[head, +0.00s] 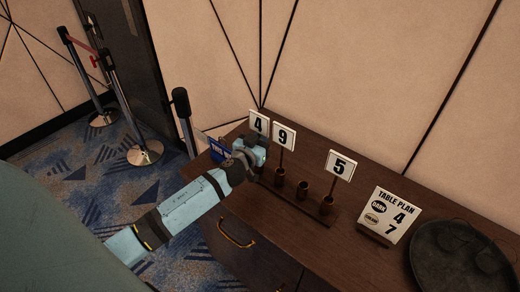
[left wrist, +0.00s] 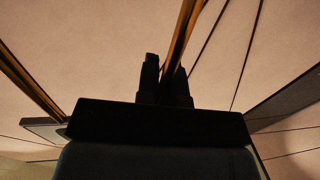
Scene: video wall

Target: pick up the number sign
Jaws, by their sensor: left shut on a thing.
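Number signs 4 (head: 259,124), 9 (head: 284,136) and 5 (head: 341,165) are white plates on thin brass stems. The 9 and 5 stand upright in cups of a dark rack (head: 323,219) on the cabinet. My left gripper (head: 260,150) is shut on the 4 sign's stem, just below its plate. In the left wrist view, a brass stem (left wrist: 181,38) runs up between the fingers of the gripper (left wrist: 166,78). The arm hides the 4 sign's lower end, so I cannot tell whether it is in a cup. My right gripper is not in view.
A table plan card (head: 390,216) showing 4 and 7 stands right of the rack. A dark round tray (head: 425,275) is at the right end. A blue card (head: 217,148) is left of my gripper. Rope posts (head: 130,110) stand at the left.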

